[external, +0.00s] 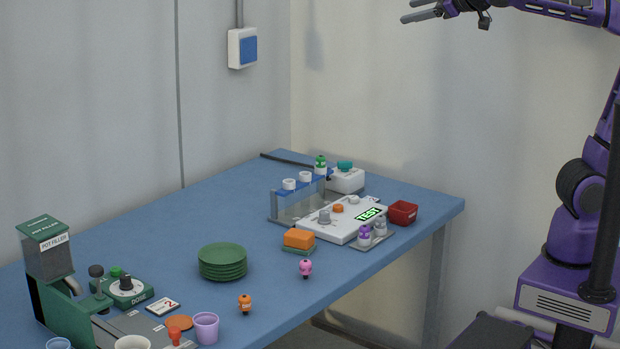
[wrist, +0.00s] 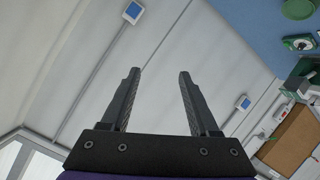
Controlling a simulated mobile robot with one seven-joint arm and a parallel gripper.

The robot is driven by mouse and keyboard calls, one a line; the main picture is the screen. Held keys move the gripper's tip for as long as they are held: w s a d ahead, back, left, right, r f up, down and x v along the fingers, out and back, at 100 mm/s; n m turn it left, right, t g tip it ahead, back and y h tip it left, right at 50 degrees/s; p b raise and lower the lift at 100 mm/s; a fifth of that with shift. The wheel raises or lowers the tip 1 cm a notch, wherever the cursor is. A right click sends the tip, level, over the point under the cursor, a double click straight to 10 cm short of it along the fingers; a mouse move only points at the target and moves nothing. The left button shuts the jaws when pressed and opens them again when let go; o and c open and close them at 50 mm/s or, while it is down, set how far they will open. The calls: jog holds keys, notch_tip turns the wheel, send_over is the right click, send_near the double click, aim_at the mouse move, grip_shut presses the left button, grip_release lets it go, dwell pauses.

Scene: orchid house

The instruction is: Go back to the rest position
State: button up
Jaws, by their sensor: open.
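My gripper (external: 424,11) is raised high at the top of the external view, well above and apart from the table. Its two fingers are spread with nothing between them. In the wrist view the open fingers (wrist: 157,90) point at the pale wall, and the gap between them is empty. My purple arm rises at the right of the external view.
The blue table (external: 350,285) holds green plates (external: 222,262), a pot filler (external: 46,262), a tube rack (external: 300,200), a white tester (external: 342,218), a red bin (external: 403,213) and small figures. A wall switch box (external: 242,48) hangs behind. The air around my gripper is clear.

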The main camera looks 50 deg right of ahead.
jog(key=s+d+f+m+g+h, duration=0.1)
jog(key=s+d+f+m+g, duration=0.3)
jog(key=f, duration=0.7)
jog(key=s+d+f+m+g+h, duration=0.2)
jog(key=s+d+f+m, duration=0.3)
jog(key=f, duration=0.5)
jog(key=s+f+m+g+y+b, duration=0.1)
jog(key=s+f+m+g, duration=0.15)
jog(key=s+f, duration=0.4)
jog(key=s+a+f+n+y+b, duration=0.1)
jog(key=s+a+n+y+b, duration=0.1)
jog(key=a+n, duration=0.3)
jog(key=shift+s+a+f+n+y, duration=0.2)
jog(key=shift+s+a+n+y, duration=0.15)
jog(key=shift+s+a+y, duration=0.25)
